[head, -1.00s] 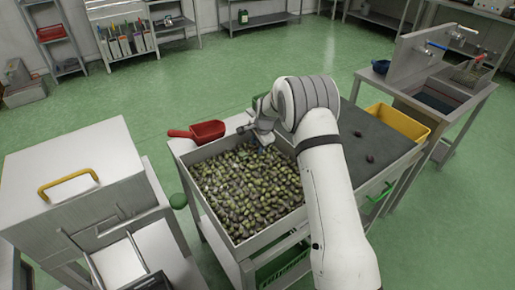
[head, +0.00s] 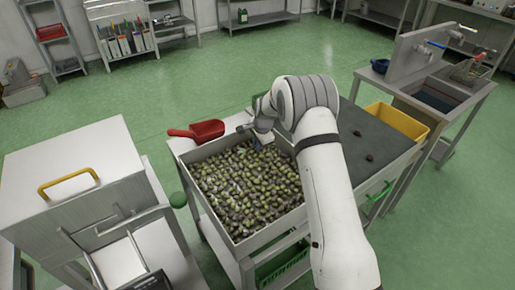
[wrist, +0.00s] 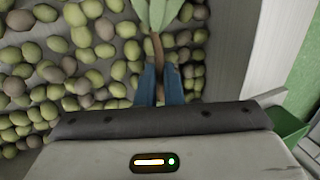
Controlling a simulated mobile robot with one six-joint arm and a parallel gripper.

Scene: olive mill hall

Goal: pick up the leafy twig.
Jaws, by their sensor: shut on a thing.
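The leafy twig (wrist: 157,45) shows in the wrist view, with a brown stem and green leaves that run out of the top of the picture. My gripper (wrist: 160,78) has its blue fingers shut on the stem, over the olives near the tray's wall. In the head view my gripper (head: 259,140) is at the back right part of the olive tray (head: 210,221), low over the olives.
A red scoop (head: 205,130) lies at the tray's back left corner. A dark mat (head: 372,125) with a few small dark olives is to the right, beside a yellow bin (head: 398,121). A steel machine with a yellow handle (head: 68,183) stands at the left.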

